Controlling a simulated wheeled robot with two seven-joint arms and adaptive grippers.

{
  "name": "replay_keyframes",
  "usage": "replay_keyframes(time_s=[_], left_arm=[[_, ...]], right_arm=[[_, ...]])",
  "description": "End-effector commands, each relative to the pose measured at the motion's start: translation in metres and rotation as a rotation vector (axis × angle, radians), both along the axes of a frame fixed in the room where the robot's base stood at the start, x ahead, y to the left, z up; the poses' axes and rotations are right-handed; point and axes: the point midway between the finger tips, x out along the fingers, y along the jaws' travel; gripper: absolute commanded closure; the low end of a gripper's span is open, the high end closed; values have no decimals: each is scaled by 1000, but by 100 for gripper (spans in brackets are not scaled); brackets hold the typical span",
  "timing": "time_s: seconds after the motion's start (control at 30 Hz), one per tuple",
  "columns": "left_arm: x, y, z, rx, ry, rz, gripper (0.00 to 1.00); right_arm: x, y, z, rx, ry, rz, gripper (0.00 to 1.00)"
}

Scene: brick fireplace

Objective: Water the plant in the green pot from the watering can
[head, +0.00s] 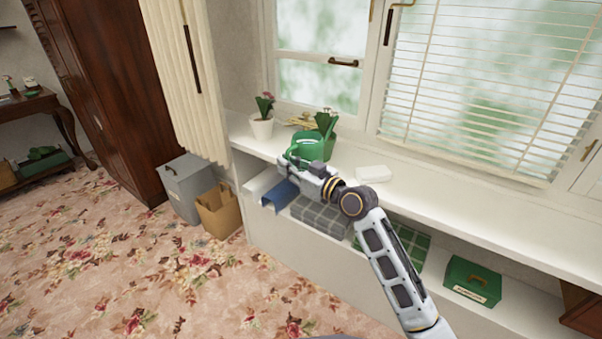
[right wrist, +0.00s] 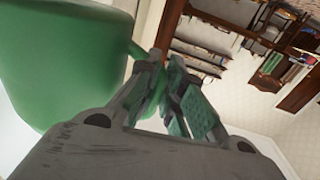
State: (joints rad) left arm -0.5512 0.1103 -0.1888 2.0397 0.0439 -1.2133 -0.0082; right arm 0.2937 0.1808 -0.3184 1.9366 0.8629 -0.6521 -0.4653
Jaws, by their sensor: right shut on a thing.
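The green watering can (head: 305,146) is over the window sill, in front of the green pot (head: 329,146). My right gripper (head: 292,161) is shut on the can's handle. In the right wrist view the can's large green body (right wrist: 65,65) fills the left side, and green handle shows between the fingers of my right gripper (right wrist: 168,95). The green pot is partly hidden behind the can and holds a leafy plant (head: 325,119). I cannot tell whether the can touches the sill or the pot, and its spout is not clear. My left gripper is not in view.
A white pot (head: 262,129) with a pink flower stands left of the can. A white block (head: 374,174) lies on the sill to the right. Folded cloths (head: 320,217) and a green box (head: 473,283) are on the shelf below. The sill's right part is clear.

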Motion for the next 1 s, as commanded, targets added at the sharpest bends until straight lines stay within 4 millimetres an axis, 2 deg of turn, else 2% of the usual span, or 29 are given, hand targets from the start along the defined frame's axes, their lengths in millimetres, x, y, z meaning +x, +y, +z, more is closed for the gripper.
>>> replay_keyframes(time_s=[0.3, 0.5, 0.7, 1.0], left_arm=[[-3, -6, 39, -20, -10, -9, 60], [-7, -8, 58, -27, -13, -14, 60], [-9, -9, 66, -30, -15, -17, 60], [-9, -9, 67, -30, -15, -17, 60]], right_arm=[[9, 34, 2, -2, -8, 77, 100], [13, 47, 1, -1, -6, 108, 100], [14, 53, 2, 0, -7, 120, 100], [14, 53, 2, 1, -6, 121, 100]])
